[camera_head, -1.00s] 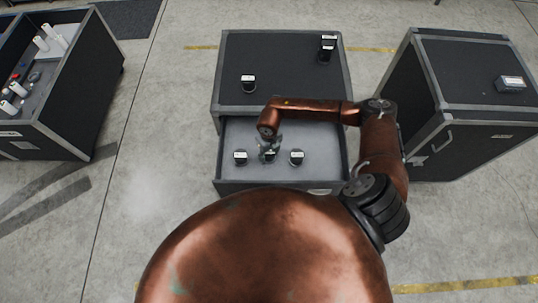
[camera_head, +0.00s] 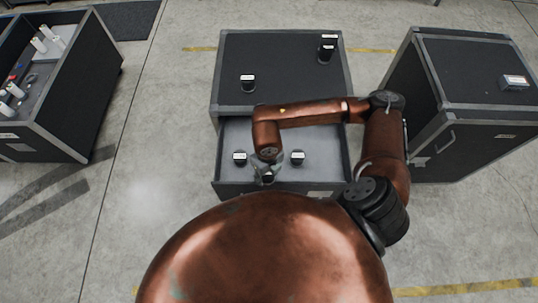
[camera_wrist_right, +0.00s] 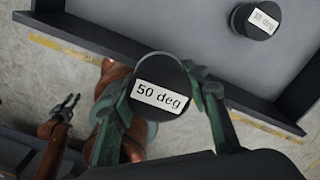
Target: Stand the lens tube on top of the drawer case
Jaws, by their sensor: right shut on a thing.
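My right gripper (camera_head: 267,174) is shut on a black lens tube with a white label, which reads "50 deg" in the right wrist view (camera_wrist_right: 160,93). It holds the tube near the front of the open drawer (camera_head: 330,188). The drawer case (camera_head: 290,65) has a dark top with grey edging. My left gripper (camera_wrist_right: 65,108) shows only in the right wrist view, at the lower left, open and empty.
Two more tubes stand in the drawer, left (camera_head: 239,158) and right (camera_head: 297,158).

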